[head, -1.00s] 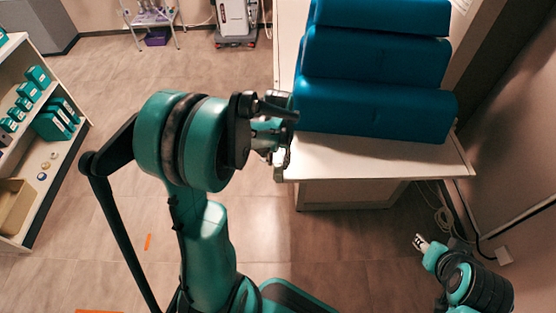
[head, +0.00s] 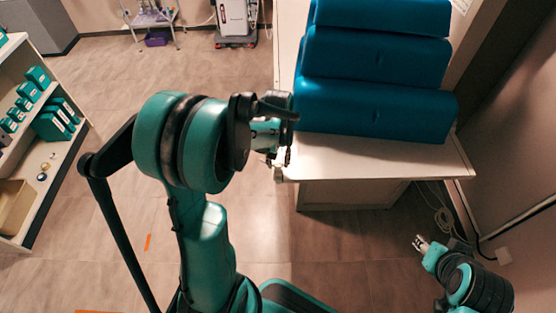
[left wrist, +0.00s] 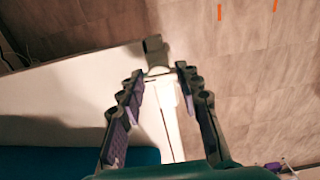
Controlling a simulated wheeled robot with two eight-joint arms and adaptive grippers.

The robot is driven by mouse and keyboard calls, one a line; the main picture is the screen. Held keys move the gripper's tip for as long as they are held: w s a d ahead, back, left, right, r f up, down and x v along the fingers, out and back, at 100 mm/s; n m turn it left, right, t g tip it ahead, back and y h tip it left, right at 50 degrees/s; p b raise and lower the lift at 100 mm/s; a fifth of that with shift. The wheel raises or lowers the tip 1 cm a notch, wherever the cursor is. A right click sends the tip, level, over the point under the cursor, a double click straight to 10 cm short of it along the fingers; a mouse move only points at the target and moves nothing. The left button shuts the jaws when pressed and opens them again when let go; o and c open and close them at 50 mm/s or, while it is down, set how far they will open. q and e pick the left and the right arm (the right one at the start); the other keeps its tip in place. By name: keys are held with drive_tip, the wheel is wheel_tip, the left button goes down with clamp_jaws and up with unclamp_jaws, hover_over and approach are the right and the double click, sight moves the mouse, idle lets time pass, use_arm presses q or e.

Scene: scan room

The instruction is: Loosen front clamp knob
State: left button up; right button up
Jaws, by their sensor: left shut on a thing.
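The front clamp knob (left wrist: 155,50) is a small dark grey piece at the edge of the white table, in the left wrist view. A pale rail (left wrist: 168,110) runs back from it between my fingers. A small grey piece (head: 279,174) shows there under the fingertips. My right gripper (head: 421,243) is low at the right, away from the table; its fingers are too small to judge.
Stacked blue cushions (head: 375,108) fill most of the white table (head: 400,160). A shelf with teal boxes (head: 52,127) stands at the left. A cart (head: 236,20) and a small trolley (head: 152,18) are at the back. Cables (head: 440,215) lie by the right wall. Floor between is clear.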

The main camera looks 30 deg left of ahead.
sight(278, 163)
use_arm(q)
drive_tip(key=o, duration=1.2)
drive_tip(key=shift+c, duration=0.2)
drive_tip(key=shift+r, duration=0.1)
wheel_tip(278, 163, up, 12)
drive_tip(key=shift+s, duration=0.1)
drive_tip(key=s+d+m+t, duration=0.6)
drive_tip(key=s+d+t, duration=0.1)
drive_tip(key=s+d, duration=0.3)
drive_tip(key=shift+s+d+f+b, duration=0.25)
drive_tip(key=shift+d+f+b, duration=0.15)
drive_tip(key=shift+d, duration=0.1)
